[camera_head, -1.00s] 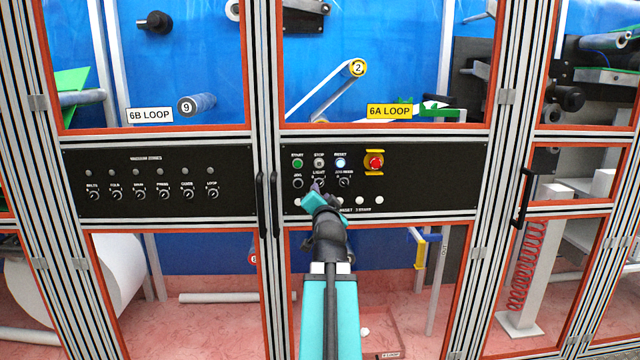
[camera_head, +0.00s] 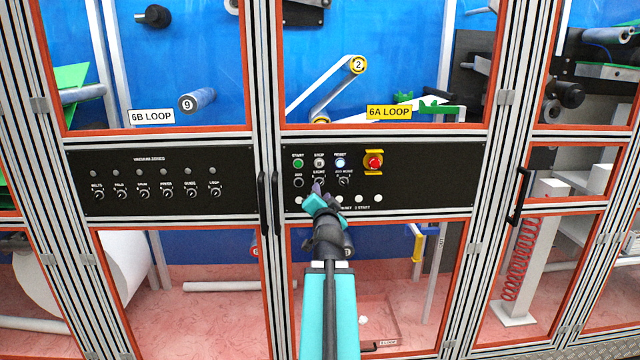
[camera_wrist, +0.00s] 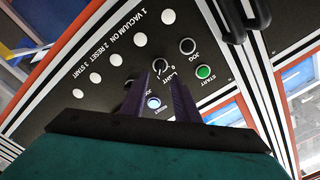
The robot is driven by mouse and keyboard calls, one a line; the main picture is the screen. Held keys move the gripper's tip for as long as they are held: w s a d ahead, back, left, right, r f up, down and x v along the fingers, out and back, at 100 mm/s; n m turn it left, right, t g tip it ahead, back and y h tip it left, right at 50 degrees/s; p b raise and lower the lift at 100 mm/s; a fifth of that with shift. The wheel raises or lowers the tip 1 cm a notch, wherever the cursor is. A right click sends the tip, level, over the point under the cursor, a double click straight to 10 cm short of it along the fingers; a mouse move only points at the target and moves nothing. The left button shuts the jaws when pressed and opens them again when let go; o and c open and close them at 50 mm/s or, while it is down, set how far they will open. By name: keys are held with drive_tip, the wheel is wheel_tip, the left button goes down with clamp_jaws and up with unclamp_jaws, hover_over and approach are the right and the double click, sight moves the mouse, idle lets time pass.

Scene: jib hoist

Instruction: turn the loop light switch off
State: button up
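The LIGHT switch (camera_head: 319,181) is a small dark rotary knob on the black control panel (camera_head: 440,190) under the yellow 6A LOOP label (camera_head: 389,112). It also shows in the wrist view (camera_wrist: 160,65), between and just beyond my fingertips. My gripper (camera_head: 317,189) is open in front of it, with its two dark fingers (camera_wrist: 162,78) apart. I cannot tell whether they touch the knob. The knob's pointer is partly visible; its exact setting is hard to read.
White buttons (camera_head: 359,198) run below. Black door handles (camera_head: 262,203) stand out to the left. A LOOP knob (camera_head: 215,193) is on the left panel.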

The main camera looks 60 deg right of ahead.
drive_tip(key=shift+r, duration=0.15)
drive_tip(key=shift+p+x, duration=0.75)
drive_tip(key=shift+x, duration=2.05)
drive_tip(key=shift+s, duration=0.1)
